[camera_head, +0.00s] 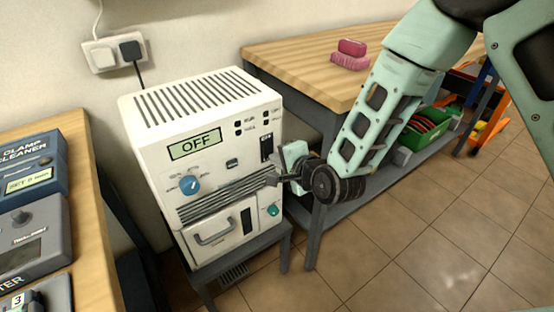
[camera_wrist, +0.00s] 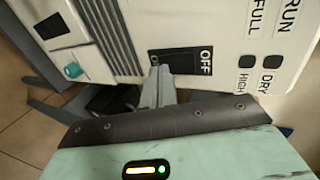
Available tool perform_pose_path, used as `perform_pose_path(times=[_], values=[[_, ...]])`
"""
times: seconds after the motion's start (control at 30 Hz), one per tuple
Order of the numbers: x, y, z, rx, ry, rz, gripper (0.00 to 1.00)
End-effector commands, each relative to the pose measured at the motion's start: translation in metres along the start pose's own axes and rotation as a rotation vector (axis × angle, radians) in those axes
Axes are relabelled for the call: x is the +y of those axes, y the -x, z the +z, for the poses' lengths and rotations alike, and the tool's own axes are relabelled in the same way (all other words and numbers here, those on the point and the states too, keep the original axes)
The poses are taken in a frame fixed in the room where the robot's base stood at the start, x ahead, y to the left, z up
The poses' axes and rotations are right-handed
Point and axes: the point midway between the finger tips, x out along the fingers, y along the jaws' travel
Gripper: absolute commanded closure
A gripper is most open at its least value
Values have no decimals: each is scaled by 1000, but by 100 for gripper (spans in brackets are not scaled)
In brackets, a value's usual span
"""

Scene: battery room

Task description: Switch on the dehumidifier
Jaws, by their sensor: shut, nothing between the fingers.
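The white dehumidifier (camera_head: 215,165) stands on a small grey stand between two benches. Its display (camera_head: 194,144) reads OFF. It has a blue dial (camera_head: 190,185), a teal button (camera_head: 273,210) and a dark rocker switch (camera_head: 266,148) at the front's right edge. In the wrist view the switch (camera_wrist: 180,62) is marked OFF at one end, with a partly covered mark at the other. My gripper (camera_head: 275,180) is shut and empty, in front of the panel just below the switch. In the wrist view its fingertips (camera_wrist: 160,72) overlap the switch's edge; I cannot tell whether they touch.
A wooden bench (camera_head: 300,55) with a pink brush (camera_head: 350,58) stands behind right, its leg close to my gripper. Another bench (camera_head: 85,165) with devices is at the left. A wall socket (camera_head: 103,56) holds a black plug. The tiled floor (camera_head: 420,245) at right is clear.

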Motion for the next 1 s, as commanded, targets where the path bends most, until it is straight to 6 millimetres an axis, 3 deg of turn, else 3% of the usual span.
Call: perform_pose_path(times=[0.5,1.0], values=[[2,-12,-2,2,-2,-1,100],[-11,-5,0,1,0,-2,100]])
